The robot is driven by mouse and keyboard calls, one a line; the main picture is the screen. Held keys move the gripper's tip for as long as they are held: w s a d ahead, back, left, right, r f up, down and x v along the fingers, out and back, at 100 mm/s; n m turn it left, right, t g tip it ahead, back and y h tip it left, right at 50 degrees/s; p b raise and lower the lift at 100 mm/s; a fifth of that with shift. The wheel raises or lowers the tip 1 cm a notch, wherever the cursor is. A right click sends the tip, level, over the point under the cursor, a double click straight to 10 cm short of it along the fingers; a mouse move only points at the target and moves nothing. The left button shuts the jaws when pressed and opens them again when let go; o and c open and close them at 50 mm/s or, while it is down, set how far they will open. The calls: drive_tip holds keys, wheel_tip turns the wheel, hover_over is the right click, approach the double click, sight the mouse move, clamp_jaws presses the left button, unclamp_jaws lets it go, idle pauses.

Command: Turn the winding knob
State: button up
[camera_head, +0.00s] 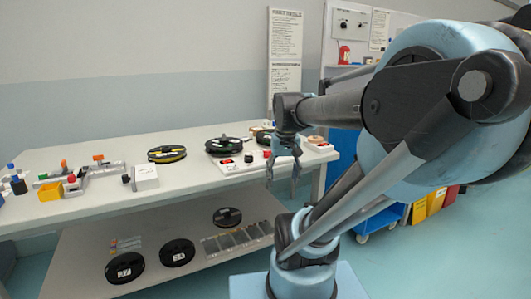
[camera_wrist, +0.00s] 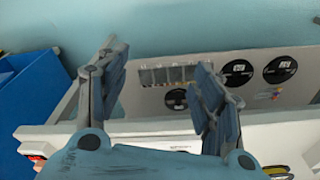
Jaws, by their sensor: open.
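A rewind station (camera_head: 238,166) with a white base and a dark reel (camera_head: 223,145) stands on the table, towards its right end. A small dark knob-like part (camera_head: 248,158) shows on its base; I cannot tell for sure that it is the winding knob. My gripper (camera_head: 283,183) hangs in front of the table's right part, pointing down, and hides part of a second station (camera_head: 318,147) behind it. In the wrist view my gripper (camera_wrist: 160,92) is open and empty, its two fingers wide apart. No knob can be made out between them there.
The table (camera_head: 110,205) also holds another reel (camera_head: 166,154), a white box (camera_head: 145,177) and small colored parts at left. The lower shelf (camera_head: 190,275) carries black reels and a clear divided tray (camera_head: 225,243). A blue bin (camera_wrist: 32,92) stands beyond the table's end.

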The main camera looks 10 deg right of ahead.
drive_tip(key=w+r+m, duration=0.1)
drive_tip(key=w+r, duration=1)
drive_tip(key=w, duration=0.3)
wheel_tip(320, 180, up, 5)
drive_tip(key=m+g, duration=0.1)
drive_tip(key=g, duration=0.1)
hover_over(269, 154)
drive_tip(key=w, duration=0.2)
wheel_tip(269, 154, down, 17)
drive_tip(key=shift+d+f, duration=0.1)
drive_tip(key=shift+d, duration=0.05)
drive_tip(key=shift+c, duration=0.6)
drive_tip(key=c, duration=0.9)
